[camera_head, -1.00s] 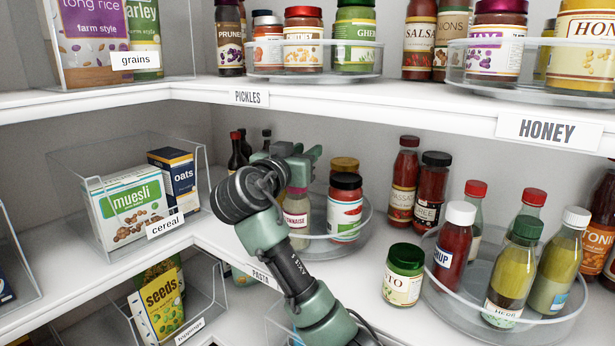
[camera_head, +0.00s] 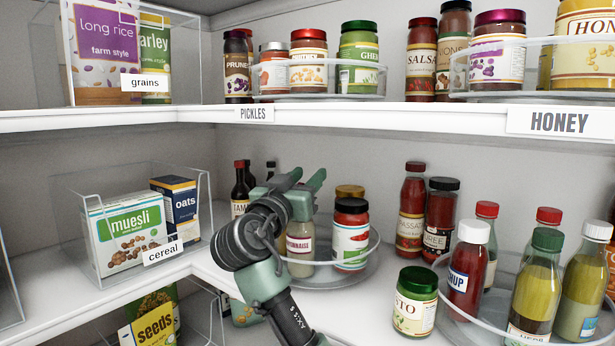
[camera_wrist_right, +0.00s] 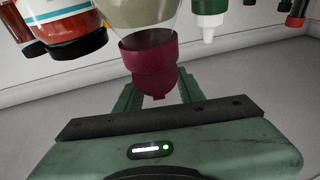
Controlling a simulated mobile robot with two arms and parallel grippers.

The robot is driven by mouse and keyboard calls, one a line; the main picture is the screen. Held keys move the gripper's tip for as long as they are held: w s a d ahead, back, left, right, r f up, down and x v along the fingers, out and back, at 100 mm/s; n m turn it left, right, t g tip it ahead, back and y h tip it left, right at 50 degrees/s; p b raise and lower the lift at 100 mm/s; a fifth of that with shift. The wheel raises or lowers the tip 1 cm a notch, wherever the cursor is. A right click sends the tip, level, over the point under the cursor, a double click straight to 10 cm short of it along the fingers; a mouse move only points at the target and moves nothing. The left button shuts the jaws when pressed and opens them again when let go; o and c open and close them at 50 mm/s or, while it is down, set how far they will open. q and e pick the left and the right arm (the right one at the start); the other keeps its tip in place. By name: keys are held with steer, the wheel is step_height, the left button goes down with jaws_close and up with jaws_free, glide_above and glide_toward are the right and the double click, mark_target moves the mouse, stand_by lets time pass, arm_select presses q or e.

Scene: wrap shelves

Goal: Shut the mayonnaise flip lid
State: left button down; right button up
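The mayonnaise bottle (camera_head: 299,243) stands upright in a clear round turntable (camera_head: 330,278) on the middle shelf, its label partly visible. My right gripper (camera_head: 302,184) is at its top and hides the lid in the head view. In the right wrist view, where the scene appears upside down, the bottle's maroon lid (camera_wrist_right: 150,62) reaches toward the gap between my right gripper's fingers (camera_wrist_right: 160,94). The fingers are apart, one on each side of the lid's tip. I cannot tell whether they touch it, or how the flip part sits. My left gripper is not in view.
Dark bottles (camera_head: 240,187) stand behind to the left. A green-lidded pesto jar (camera_head: 415,302) stands at front right. The upper shelf edge (camera_head: 380,117) runs above the gripper.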

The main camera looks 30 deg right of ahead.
steer(key=shift+o, duration=0.5)
steer(key=shift+w+f, duration=0.1)
steer(key=shift+w, duration=0.15)
steer(key=shift+s, duration=0.1)
steer(key=shift+s+a, duration=0.15)
steer(key=b+v, duration=0.3)
steer(key=v, duration=0.4)
steer(key=shift+a+f, duration=0.1)
steer(key=shift+a, duration=0.05)
